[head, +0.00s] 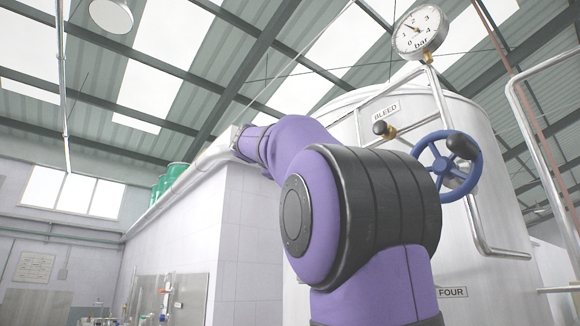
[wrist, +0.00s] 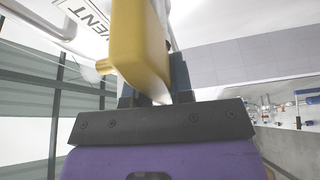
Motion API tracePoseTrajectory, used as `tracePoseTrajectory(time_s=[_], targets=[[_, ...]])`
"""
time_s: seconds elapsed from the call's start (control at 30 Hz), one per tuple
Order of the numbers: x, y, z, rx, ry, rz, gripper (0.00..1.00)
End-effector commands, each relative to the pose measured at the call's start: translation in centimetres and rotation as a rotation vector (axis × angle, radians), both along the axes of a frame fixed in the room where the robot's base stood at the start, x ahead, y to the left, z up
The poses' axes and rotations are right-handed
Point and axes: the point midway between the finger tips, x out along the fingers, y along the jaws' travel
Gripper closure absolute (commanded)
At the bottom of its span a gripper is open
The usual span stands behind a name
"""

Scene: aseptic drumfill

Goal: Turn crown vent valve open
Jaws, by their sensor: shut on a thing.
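In the wrist view a yellow valve handle (wrist: 137,45) stands between the dark fingers of my gripper (wrist: 150,88), which is shut on it. A white plate reading "VENT" (wrist: 88,18) shows at the upper left, beside a pale pipe (wrist: 38,18). The valve body is mostly hidden behind the handle and fingers. In the head view my purple arm reaches up and away, and its far end lies by the upper edge of the white-tiled block. My gripper and the yellow handle cannot be made out there.
A large pale tank (head: 340,110) stands at the right with a "BLEED" label (head: 386,111), a black-knobbed valve (head: 382,129), a blue handwheel (head: 446,165) and a bar gauge (head: 419,31). Pipes (head: 530,100) run at the far right. Green drums (head: 176,176) stand beyond the tiled block (head: 225,215).

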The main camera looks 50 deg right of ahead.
Motion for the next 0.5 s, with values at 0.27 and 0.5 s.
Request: tracePoseTrajectory(time_s=[0.27, 0.5], targets=[[0.1, -0.01, -0.43, 0.03, 0.11, 0.001, 1.0], [0.07, -0.03, -0.54, 0.039, 0.146, 0.0, 1.0]])
